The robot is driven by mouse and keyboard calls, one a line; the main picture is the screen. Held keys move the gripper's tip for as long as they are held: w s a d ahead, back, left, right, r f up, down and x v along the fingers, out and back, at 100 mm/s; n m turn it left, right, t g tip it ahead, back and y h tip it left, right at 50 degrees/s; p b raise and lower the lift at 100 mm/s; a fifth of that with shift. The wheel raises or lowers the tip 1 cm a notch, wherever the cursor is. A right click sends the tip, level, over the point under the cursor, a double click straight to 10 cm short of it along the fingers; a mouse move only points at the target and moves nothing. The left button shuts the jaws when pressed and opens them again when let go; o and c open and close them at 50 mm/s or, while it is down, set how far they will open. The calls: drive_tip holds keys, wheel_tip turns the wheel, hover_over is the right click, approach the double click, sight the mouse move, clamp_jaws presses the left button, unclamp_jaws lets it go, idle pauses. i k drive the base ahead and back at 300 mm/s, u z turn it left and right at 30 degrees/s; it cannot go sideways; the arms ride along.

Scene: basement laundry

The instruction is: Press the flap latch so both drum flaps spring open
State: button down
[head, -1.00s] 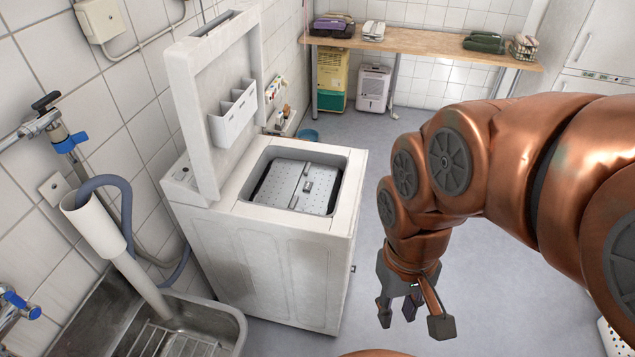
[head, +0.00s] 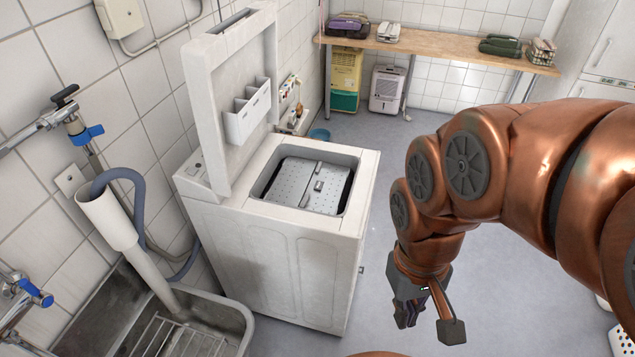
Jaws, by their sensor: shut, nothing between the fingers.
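The top-loading washer (head: 275,265) stands left of centre with its lid (head: 205,120) raised. In its top opening, two perforated metal drum flaps show, the left one (head: 288,178) and the right one (head: 333,192). They lie flat and meet at a seam, closed. A small flap latch (head: 318,186) sits at the seam between them. My gripper (head: 406,316) hangs to the right of the washer, lower than its top and pointing down. Its fingers are together with nothing between them. It is apart from the washer.
A sink (head: 205,325) with a rack, a grey drain hose (head: 133,190) and a wall tap (head: 80,130) are at the left. A wooden bench (head: 430,47) with items runs along the back wall. The floor (head: 385,150) between washer and bench is mostly clear.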

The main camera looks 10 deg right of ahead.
sight(319, 185)
drive_tip(key=u, duration=3.65)
drive_tip(key=k, duration=1.1)
drive_tip(key=z, duration=1.5)
